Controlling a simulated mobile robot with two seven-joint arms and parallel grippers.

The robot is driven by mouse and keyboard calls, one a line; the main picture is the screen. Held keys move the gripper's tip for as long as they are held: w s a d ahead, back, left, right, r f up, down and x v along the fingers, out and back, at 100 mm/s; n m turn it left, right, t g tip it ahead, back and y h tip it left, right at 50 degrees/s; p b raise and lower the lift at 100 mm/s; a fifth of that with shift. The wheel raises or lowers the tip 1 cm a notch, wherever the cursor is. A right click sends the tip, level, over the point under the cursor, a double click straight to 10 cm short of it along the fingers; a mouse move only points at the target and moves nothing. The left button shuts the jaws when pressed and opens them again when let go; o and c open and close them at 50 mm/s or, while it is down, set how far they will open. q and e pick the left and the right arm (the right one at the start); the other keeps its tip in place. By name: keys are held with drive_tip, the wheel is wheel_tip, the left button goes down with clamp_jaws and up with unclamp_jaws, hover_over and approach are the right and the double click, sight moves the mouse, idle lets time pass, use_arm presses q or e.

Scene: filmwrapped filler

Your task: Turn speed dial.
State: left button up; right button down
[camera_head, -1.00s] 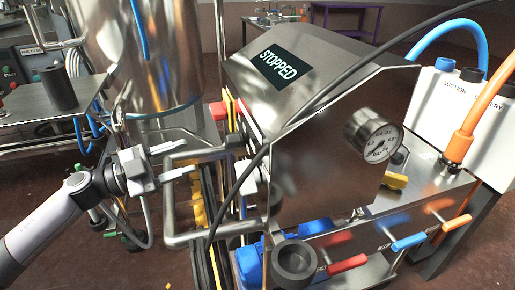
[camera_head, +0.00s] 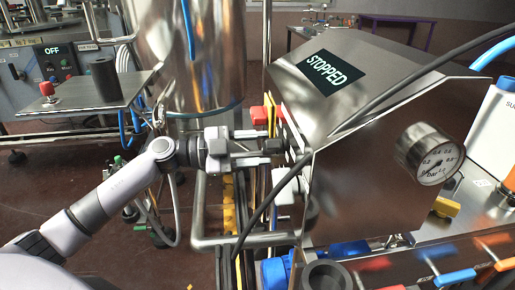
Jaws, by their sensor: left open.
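My left gripper (camera_head: 268,148) reaches in from the left, its two fingers pointing right at the left side of the steel machine (camera_head: 375,175). The fingers are apart, and I see nothing held between them. The fingertips are beside small dark and metal parts on the machine's side panel. The speed dial cannot be clearly made out; it may be among these parts, partly hidden by the fingers. I cannot tell whether the fingers touch anything. The machine's display (camera_head: 330,72) reads STOPPED. My right gripper is not in view.
A red block (camera_head: 259,115) sits just above the gripper. A bent steel pipe (camera_head: 215,241) runs below it, and a steel tank (camera_head: 188,55) stands behind. A black cable (camera_head: 262,212) crosses the machine's front left edge. A pressure gauge (camera_head: 430,155) is on the front.

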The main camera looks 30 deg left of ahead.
use_arm(q)
drive_tip(key=shift+w+d, duration=0.1)
clamp_jaws()
